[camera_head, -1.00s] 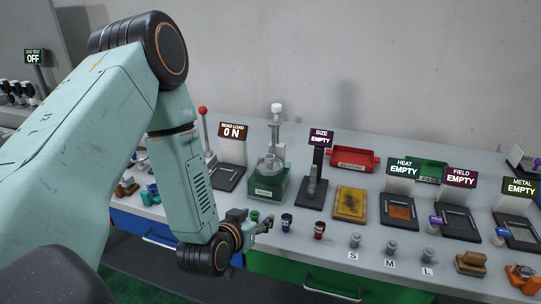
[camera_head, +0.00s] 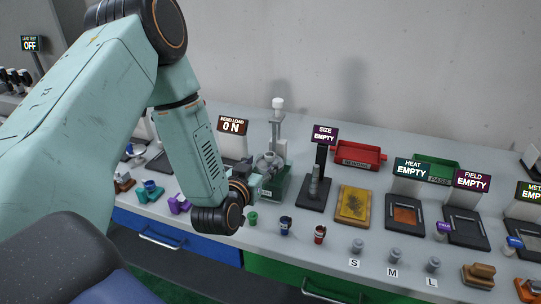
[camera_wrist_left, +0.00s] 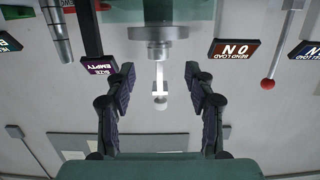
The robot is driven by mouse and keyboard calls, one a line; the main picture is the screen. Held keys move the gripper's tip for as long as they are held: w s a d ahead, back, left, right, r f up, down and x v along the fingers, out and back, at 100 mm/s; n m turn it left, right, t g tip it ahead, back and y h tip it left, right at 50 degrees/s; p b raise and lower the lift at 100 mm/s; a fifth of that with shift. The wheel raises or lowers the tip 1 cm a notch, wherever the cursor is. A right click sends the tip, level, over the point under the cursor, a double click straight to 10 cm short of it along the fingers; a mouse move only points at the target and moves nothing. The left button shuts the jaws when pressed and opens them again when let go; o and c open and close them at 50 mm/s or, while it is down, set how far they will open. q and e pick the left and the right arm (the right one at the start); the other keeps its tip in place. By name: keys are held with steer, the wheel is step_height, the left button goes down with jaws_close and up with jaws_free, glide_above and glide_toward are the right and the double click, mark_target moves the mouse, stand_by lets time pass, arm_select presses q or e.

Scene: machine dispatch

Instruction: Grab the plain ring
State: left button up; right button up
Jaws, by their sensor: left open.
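I cannot make out for certain which thing is the plain ring. A round metal part (camera_head: 265,165) sits on the green station (camera_head: 280,188), partly hidden by my arm; whether a separate ring lies on it is too small to tell. In the left wrist view a silver round part (camera_wrist_left: 158,34) of that station shows at the top middle. My left gripper (camera_head: 256,182) is in front of the green station, pointing at it. Its fingers (camera_wrist_left: 158,76) are spread on either side of the middle in the left wrist view, with nothing between them. My right gripper is not in view.
Small green (camera_head: 253,218), blue (camera_head: 285,225) and red (camera_head: 320,234) cups stand along the front edge. Grey cylinders (camera_head: 357,246) stand by S, M and L labels. The size stand (camera_head: 315,185) and yellow pad (camera_head: 353,204) are right of the green station.

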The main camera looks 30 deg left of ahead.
mark_target(268, 157)
arm_select(q)
steer(key=x, duration=0.4)
steer(key=shift+w+d+r, duration=0.1)
steer(key=shift+w, duration=0.6)
steer(key=shift+s, duration=0.15)
steer(key=shift+c, duration=1)
steer(key=c, duration=0.5)
jaws_close()
